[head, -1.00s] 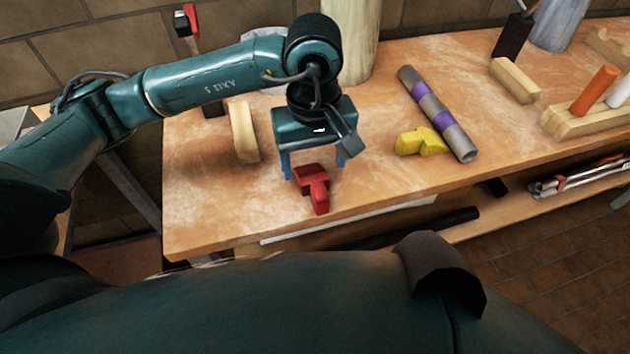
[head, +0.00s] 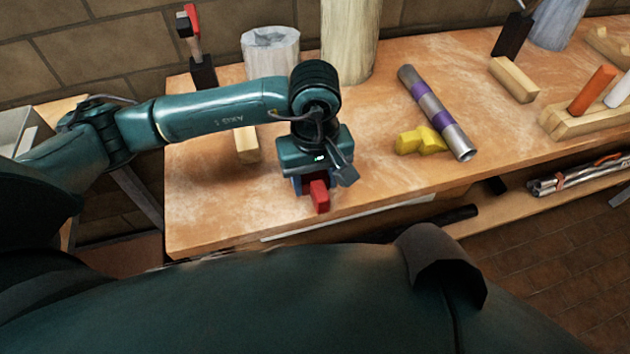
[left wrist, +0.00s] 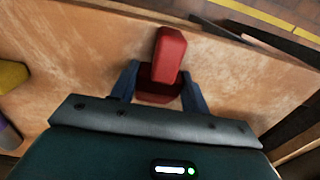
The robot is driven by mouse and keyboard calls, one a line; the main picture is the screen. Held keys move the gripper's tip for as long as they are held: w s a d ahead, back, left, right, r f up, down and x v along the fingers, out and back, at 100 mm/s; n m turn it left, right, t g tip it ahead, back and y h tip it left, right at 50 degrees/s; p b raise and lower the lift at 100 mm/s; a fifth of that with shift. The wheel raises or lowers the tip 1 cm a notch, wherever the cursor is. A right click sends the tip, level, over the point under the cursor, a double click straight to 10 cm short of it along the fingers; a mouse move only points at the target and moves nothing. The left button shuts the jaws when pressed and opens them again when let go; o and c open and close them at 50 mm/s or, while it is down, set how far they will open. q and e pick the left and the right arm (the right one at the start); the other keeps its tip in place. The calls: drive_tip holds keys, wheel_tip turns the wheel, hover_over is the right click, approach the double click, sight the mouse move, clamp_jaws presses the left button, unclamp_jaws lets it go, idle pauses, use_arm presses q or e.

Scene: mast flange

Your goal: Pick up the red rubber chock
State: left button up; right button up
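The red rubber chock (head: 320,196) lies on the wooden bench near its front edge, mostly hidden under my left gripper in the head view. In the left wrist view the chock (left wrist: 169,56) shows its raised block and a wider, darker part. My left gripper (head: 310,192) is lowered over it. Its two blue fingers (left wrist: 163,88) stand apart on either side of the wider part. A small gap seems to show beside the right finger; contact on the left side is unclear. My right gripper is in neither view.
A yellow chock (head: 420,141) and a grey tube with purple bands (head: 437,113) lie to the right on the bench (head: 230,215). A pale wooden block (head: 246,146) lies behind my left arm. The front edge of the bench is close to the red chock.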

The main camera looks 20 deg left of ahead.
use_arm(q)
drive_tip(key=c, duration=0.5)
